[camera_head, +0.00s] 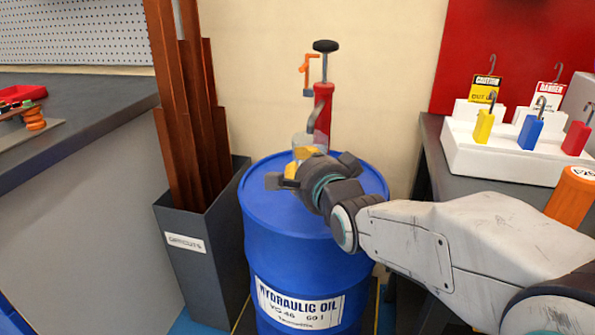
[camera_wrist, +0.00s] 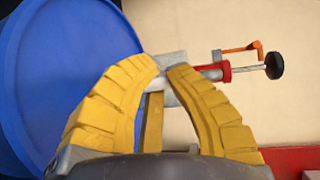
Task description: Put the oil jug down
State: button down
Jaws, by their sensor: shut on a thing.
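My gripper (camera_head: 297,164) reaches over the top of the blue hydraulic oil drum (camera_head: 258,207). Its yellow fingers also show in the wrist view (camera_wrist: 163,72), shut on the oil jug. The jug (camera_head: 301,139) is a pale grey, partly see-through vessel, mostly hidden behind my gripper. In the wrist view the jug (camera_wrist: 172,60) shows as a grey piece at the fingertips, with white and yellow parts between the fingers. I cannot tell whether the jug touches the drum top. A red hand pump (camera_head: 323,112) stands on the drum, close behind the jug.
A dark offcuts bin (camera_head: 187,270) with tall copper-brown bars stands left of the drum. A grey bench (camera_head: 75,115) is at the left. At the right, a white tray (camera_head: 500,161) with coloured padlocks stands on a dark bench. The drum top's front left is clear.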

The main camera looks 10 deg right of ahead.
notch_tip(320, 180, down, 3)
jog(key=shift+s+r+b, duration=0.1)
jog(key=shift+r+b, duration=0.1)
jog(key=shift+b, duration=0.6)
jog(key=shift+f+b, duration=0.3)
jog(key=shift+f, duration=0.2)
jog(key=shift+r, duration=0.1)
jog(key=c, duration=1.8)
grip_release()
jog(key=shift+f, duration=0.25)
jog(key=o, duration=0.4)
jog(key=shift+o, duration=0.2)
jog(key=shift+r, duration=0.1)
